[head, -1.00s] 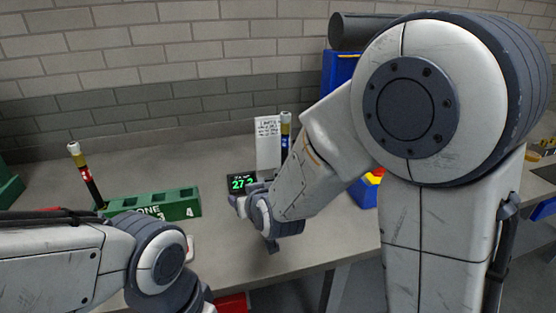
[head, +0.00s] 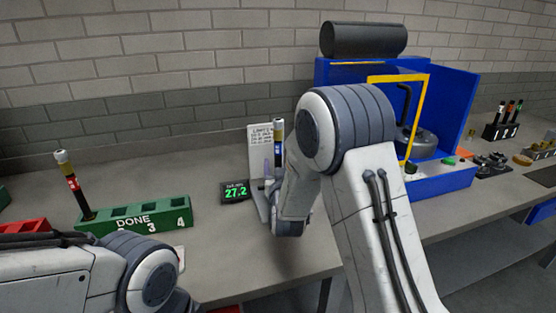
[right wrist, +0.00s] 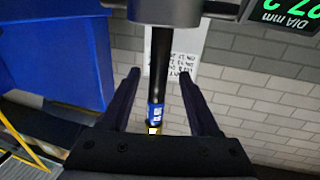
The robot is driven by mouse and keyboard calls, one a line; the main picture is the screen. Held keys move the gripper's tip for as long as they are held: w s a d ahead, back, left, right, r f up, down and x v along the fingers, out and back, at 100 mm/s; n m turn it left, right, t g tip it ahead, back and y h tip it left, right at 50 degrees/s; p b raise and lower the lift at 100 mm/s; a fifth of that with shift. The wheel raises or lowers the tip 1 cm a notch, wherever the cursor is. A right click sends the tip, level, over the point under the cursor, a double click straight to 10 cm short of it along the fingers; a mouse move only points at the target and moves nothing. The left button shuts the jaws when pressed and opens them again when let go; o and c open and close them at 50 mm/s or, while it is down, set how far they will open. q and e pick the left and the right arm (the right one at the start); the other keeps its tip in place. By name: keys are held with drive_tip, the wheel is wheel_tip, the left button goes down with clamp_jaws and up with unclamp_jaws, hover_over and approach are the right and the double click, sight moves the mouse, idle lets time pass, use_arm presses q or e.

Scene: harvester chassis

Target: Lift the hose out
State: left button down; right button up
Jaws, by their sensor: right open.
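A black hose (head: 278,130) with a blue band and pale top stands upright at the measuring station, beside a display (head: 235,191) reading 27.2. In the right wrist view the hose (right wrist: 159,70) runs between the two fingers of my right gripper (right wrist: 160,74). The fingers are open, with a gap on both sides of the hose. In the head view my right arm hides most of this gripper and the hose's lower part. My left arm shows at the lower left, but its gripper is out of view.
A green DONE rack (head: 134,221) holds a red-banded hose (head: 70,180) at its left end. A white card (head: 260,141) stands behind the station. A blue machine (head: 453,110) with a yellow frame is at the right. A black rack (head: 500,132) with several hoses stands beyond it.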

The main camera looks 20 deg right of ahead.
sight(277, 158)
drive_tip(key=w, duration=0.2)
drive_tip(key=w+d+p, duration=0.1)
drive_tip(key=w, duration=0.1)
drive_tip(key=shift+w+f, duration=0.2)
clamp_jaws()
drive_tip(key=shift+r, duration=0.1)
idle(1.1)
